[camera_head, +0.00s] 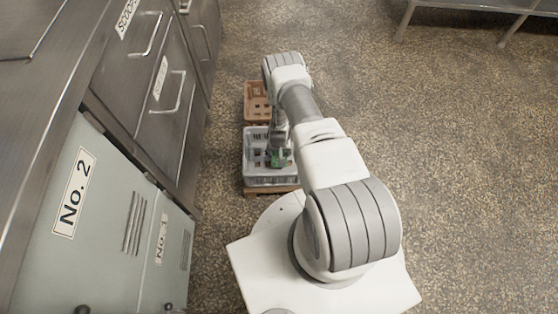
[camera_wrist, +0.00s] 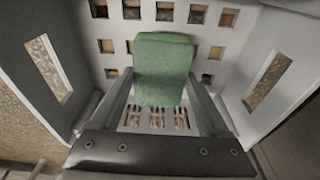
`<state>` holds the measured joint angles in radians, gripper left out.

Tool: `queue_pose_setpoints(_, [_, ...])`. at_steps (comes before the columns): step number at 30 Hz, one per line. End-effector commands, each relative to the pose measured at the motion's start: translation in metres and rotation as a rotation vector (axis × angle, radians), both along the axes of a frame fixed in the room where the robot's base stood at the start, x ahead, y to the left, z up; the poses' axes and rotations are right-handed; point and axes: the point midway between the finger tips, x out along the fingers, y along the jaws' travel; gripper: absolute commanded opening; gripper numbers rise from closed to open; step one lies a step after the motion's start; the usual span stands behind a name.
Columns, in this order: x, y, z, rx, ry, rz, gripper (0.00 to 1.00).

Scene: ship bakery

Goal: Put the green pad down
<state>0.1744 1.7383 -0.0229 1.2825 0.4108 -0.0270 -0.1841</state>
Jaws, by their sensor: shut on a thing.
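The green pad (camera_wrist: 163,70) is held between the two fingers of my gripper (camera_wrist: 162,98) in the wrist view. My gripper is shut on it. The pad is inside the grey-white crate (camera_wrist: 235,60), whose slotted side walls rise left and right and whose floor has square holes. I cannot tell whether the pad touches the crate floor.
A brown-orange crate (camera_head: 256,89) stands just beyond the grey crate. Steel drawers (camera_head: 165,90) and grey-green cabinet doors labelled No. 2 (camera_head: 75,195) run along the left. The speckled floor (camera_head: 460,150) is open on the right. Steel table legs (camera_head: 404,20) stand at the far right.

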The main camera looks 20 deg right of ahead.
Motion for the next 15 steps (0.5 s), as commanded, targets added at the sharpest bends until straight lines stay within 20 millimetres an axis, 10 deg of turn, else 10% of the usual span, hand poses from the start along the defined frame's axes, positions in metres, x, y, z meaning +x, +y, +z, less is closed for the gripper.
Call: queue_pose_setpoints(15, [0.001,0.0,-0.042,0.0,-0.001,0.001,0.18])
